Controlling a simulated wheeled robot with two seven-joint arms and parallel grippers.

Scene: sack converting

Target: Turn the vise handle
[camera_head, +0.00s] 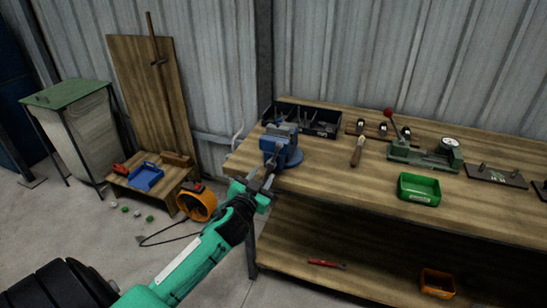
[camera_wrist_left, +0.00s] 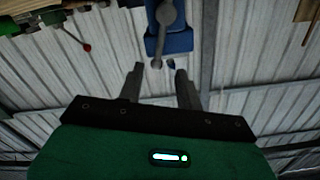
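The blue vise (camera_head: 281,139) is mounted at the left end of the workbench. In the left wrist view the vise (camera_wrist_left: 178,42) is at the top, with its grey handle (camera_wrist_left: 163,36) hanging in front of it. My left gripper (camera_head: 268,173) is in front of the vise in the head view and hides part of its front. In the left wrist view the left gripper (camera_wrist_left: 160,70) has its two fingers apart. The handle's lower end shows between the fingertips, and I cannot tell if they touch it. My right gripper is in neither view.
The workbench (camera_head: 335,185) holds a black bin (camera_head: 318,122), a wooden-handled tool (camera_head: 357,151), a green tray (camera_head: 419,189) and a green machine with a red-knobbed lever (camera_head: 425,155). An orange reel (camera_head: 196,203) stands on the floor left of the bench, near a low wooden stand (camera_head: 165,192).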

